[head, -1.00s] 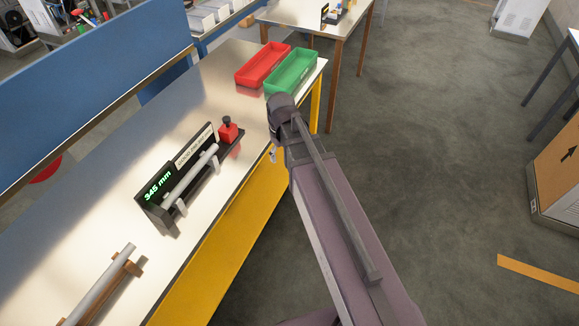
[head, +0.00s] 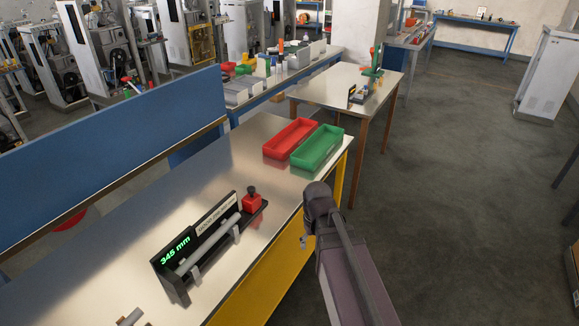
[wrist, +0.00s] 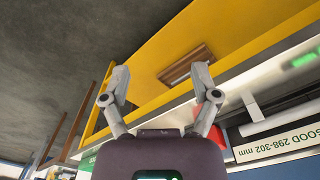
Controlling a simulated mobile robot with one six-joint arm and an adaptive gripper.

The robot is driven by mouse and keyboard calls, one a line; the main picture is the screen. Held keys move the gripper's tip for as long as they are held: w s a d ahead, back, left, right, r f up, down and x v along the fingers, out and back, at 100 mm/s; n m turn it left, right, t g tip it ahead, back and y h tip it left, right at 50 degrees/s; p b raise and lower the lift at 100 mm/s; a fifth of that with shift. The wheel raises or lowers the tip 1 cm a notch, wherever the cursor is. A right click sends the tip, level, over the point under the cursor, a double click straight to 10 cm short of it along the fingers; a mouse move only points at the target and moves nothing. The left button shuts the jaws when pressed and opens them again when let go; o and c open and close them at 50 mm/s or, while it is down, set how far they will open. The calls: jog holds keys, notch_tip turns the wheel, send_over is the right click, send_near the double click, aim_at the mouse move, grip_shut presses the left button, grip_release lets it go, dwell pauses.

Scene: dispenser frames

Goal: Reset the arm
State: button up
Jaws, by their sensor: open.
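My arm (head: 345,265) reaches up from the bottom of the head view, beside the front edge of the metal-topped table. My gripper (wrist: 161,78) is open in the wrist view, with two grey fingers spread apart and nothing between them. In the head view only a small part of the gripper shows, below the wrist and against the yellow table side. The fingers appear clear of the table and the things on it.
A black gauge (head: 177,273) reading 345 mm holds a grey rod (head: 208,246), with a red block (head: 252,203) at its end. Red (head: 291,139) and green (head: 317,147) trays stand at the table's far end. A blue panel (head: 110,135) borders the left.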

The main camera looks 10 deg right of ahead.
jog(key=s, duration=0.1)
jog(key=s+d+m, duration=0.2)
jog(key=s, duration=0.1)
